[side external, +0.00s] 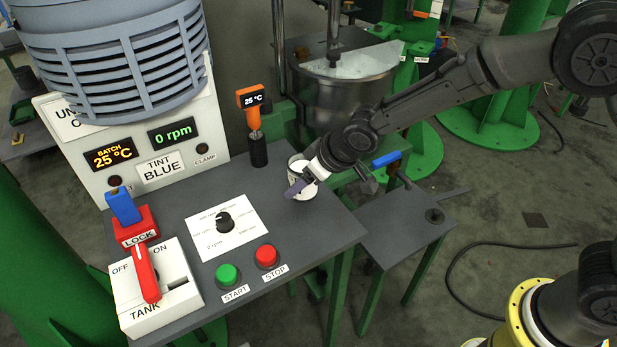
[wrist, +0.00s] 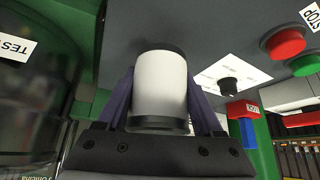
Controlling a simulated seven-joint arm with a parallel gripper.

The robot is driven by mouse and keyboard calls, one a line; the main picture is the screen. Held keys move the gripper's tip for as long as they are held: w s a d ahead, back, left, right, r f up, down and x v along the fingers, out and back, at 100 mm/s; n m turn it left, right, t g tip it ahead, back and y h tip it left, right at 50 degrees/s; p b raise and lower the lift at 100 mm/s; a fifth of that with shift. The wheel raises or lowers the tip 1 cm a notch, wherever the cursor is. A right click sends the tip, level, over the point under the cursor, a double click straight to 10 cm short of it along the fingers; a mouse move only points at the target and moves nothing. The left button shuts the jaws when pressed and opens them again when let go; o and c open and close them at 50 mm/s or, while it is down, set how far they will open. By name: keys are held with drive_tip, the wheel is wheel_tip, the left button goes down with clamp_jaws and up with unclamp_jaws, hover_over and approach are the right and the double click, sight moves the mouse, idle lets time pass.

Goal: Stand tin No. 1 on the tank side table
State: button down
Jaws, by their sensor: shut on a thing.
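A white tin with dark ends (wrist: 161,82) fills the middle of the wrist view, between the two purple fingers of my gripper (wrist: 160,95). The fingers are shut on its sides. No number on it can be read. In the side external view the tin (side external: 306,191) is partly hidden by my gripper (side external: 298,187), at the right back part of the grey control table (side external: 310,235). I cannot tell whether its base touches the top. A lower, smaller grey table (side external: 405,232) stands to the right, by the metal tank (side external: 340,95); its top holds no tin.
An orange thermometer (side external: 252,100) stands in a black holder left of the tin. A blue-handled valve (side external: 386,159) rises near the lower table's back edge. The dial plate (side external: 225,222), green START button (side external: 228,275) and red STOP button (side external: 267,256) lie in front.

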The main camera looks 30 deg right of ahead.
sight(303, 192)
drive_tip(key=shift+w+f, duration=0.1)
drive_tip(key=shift+f, duration=1.45)
drive_tip(key=shift+f, duration=0.1)
unclamp_jaws()
drive_tip(key=shift+f, duration=0.1)
drive_tip(key=shift+r, duration=0.3)
drive_tip(key=v, duration=1.1)
drive_tip(key=shift+s+r, duration=0.25)
drive_tip(key=shift+s, duration=0.05)
drive_tip(key=shift+d, duration=0.1)
